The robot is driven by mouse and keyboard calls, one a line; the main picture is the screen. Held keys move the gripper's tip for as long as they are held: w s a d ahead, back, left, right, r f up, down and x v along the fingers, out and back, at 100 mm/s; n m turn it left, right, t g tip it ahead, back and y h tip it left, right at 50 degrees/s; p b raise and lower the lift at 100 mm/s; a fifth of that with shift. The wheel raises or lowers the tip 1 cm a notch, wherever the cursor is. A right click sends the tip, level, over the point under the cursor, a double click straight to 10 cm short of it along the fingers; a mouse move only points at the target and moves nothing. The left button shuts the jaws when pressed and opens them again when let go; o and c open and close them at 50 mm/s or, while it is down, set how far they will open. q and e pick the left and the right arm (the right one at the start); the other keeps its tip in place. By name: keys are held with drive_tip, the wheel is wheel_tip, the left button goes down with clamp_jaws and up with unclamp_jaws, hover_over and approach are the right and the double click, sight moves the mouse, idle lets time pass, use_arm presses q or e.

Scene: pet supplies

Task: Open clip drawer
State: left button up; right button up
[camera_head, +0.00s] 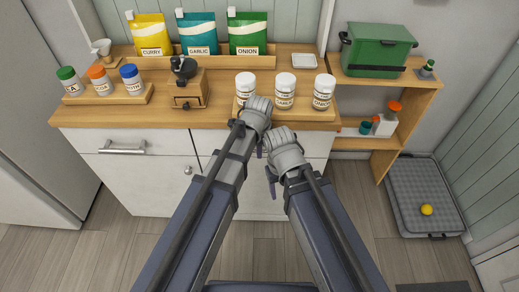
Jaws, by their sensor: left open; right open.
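A small wooden box (189,90) with a dark metal handle (186,104) on its front stands on the counter, with a dark knob-like part on top. The cabinet below has a white drawer (148,134) with a silver bar handle (122,147); it looks shut. No label tells which is the clip drawer. My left gripper (256,112) is open in front of the white-lidded jars, right of the wooden box and apart from it. My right gripper (281,151) is open, lower and right, in front of the cabinet. Their fingertips are hard to make out.
Several white-lidded jars (285,92) stand on a board at the counter's right. Jars with coloured lids (101,80) stand at the left. Pouches (199,33) stand in a rack behind. A green box (375,48) sits on the right shelf. A grey tray (405,180) lies on the floor.

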use_arm(q)
clamp_jaws()
idle(1.4)
